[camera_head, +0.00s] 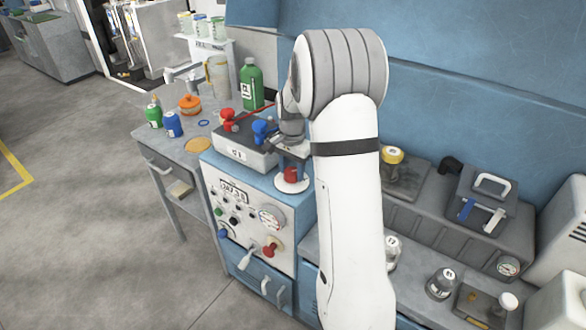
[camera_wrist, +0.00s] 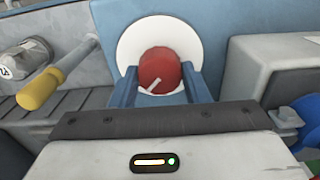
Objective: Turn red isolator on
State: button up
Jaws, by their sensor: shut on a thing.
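The red isolator (camera_wrist: 160,71) is a round red knob with a pale slanted mark, on a white round plate (camera_wrist: 130,44). In the head view the red knob (camera_head: 291,174) shows on top of the blue cabinet, on its white plate (camera_head: 288,186), partly hidden by my gripper. My gripper (camera_wrist: 162,82) has its two blue fingers on either side of the knob, shut on it. In the head view my gripper (camera_head: 293,160) reaches down to the knob from above.
A grey box with red and blue valve handles (camera_head: 243,152) stands left of my gripper. A green bottle (camera_head: 251,84) stands behind. A yellow-ended handle (camera_wrist: 40,90) lies left in the wrist view.

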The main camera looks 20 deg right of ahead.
aim_at(291, 171)
jog(key=shift+w+a+r, duration=0.1)
jog(key=o, duration=1)
notch_tip(291, 171, up, 8)
jog(key=shift+f, duration=0.15)
